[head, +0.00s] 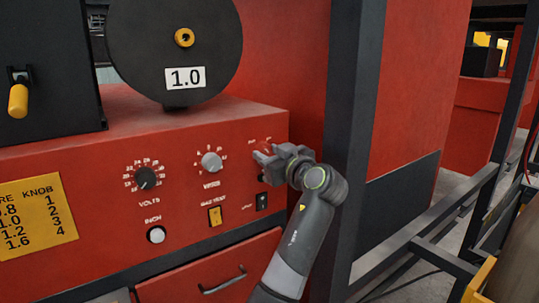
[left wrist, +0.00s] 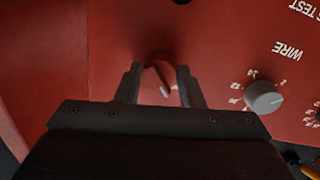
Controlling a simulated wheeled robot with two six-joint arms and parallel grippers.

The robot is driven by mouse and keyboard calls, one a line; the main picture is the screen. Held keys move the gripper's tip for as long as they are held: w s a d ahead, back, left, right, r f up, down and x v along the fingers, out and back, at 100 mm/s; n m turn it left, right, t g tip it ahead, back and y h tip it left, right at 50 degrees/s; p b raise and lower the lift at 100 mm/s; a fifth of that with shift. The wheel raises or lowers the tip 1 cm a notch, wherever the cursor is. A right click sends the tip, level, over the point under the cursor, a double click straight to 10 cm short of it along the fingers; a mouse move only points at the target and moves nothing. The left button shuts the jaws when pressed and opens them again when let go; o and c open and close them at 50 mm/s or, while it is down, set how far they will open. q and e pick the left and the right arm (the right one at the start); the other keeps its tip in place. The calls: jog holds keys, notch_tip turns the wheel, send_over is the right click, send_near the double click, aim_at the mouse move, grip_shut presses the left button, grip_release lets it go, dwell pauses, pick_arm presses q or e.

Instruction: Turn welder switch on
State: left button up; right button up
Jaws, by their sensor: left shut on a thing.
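The welder (head: 110,140) is a red box with a front panel of knobs, seen at the left of the head view. My left gripper (head: 265,155) is at the upper right of that panel, with its fingers against the front. In the left wrist view, a red rotary switch (left wrist: 157,82) sits between the two fingers, and the gripper is shut on it. A pale mark shows on the switch. In the head view the gripper mostly hides this switch. My right gripper is in neither view.
Beside the switch is the grey wire knob (head: 211,161), also in the left wrist view (left wrist: 262,96). A black volts knob (head: 146,178), yellow switch (head: 214,215) and black switch (head: 262,201) are nearby. A dark post (head: 352,140) stands close on the right.

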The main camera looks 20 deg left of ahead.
pick_arm(q)
jog(key=shift+m, duration=0.3)
jog(key=m, duration=0.2)
jog(key=shift+m, duration=0.4)
jog(key=m+p, duration=0.1)
jog(key=m, duration=0.3)
jog(key=shift+r, duration=0.15)
jog(key=m+p, duration=0.2)
jog(key=m, duration=0.2)
jog(key=shift+r+m+g, duration=0.1)
jog(key=shift+m+g, duration=0.3)
jog(key=m+p, duration=0.2)
jog(key=m, duration=0.2)
jog(key=shift+m, duration=0.3)
jog(key=o, duration=1)
